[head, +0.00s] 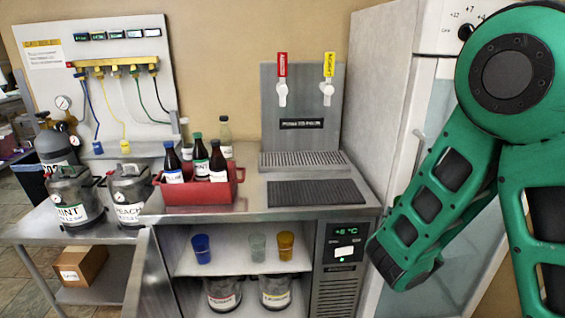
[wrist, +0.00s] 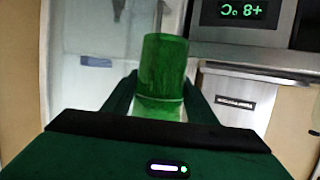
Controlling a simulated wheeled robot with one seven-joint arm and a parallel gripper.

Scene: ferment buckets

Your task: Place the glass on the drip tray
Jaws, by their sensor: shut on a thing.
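A green glass (wrist: 163,70) stands between the two fingers of my gripper (wrist: 161,92) in the wrist view, and the gripper is shut on it. In the head view my arm fills the right side, but the gripper and the green glass are not visible. The drip tray (head: 303,160) is a grated metal ledge below a red-handled tap (head: 282,92) and a yellow-handled tap (head: 328,92). Nothing stands on it. The wrist view shows the cooler's display (wrist: 240,12) upside down, beyond the glass.
A black ribbed mat (head: 317,193) lies before the tray. A red crate (head: 200,188) with bottles stands left of it. The shelf below holds a blue glass (head: 201,249), a pale glass (head: 258,248) and an amber glass (head: 286,246). A tall white fridge (head: 392,110) stands right.

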